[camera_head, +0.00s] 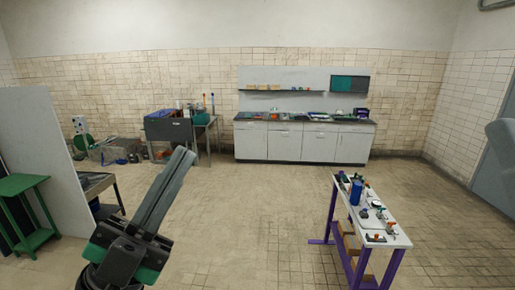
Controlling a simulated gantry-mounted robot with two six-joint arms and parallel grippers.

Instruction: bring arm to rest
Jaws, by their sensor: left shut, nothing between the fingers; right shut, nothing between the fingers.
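My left gripper (183,160) rises from the lower left of the head view, dark grey with a black and green body. Its long fingers lie together, shut and empty, and point up and slightly right. It is in the air over the open floor and appears to touch nothing. My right gripper is not in view. A smooth grey shape at the right edge looks like part of my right arm.
A narrow white-topped table (375,239) with purple legs and several small parts stands at the lower right. White cabinets (302,144) line the back wall. A green stand (22,185) and a white partition (40,135) are at left. The middle floor (260,205) is clear.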

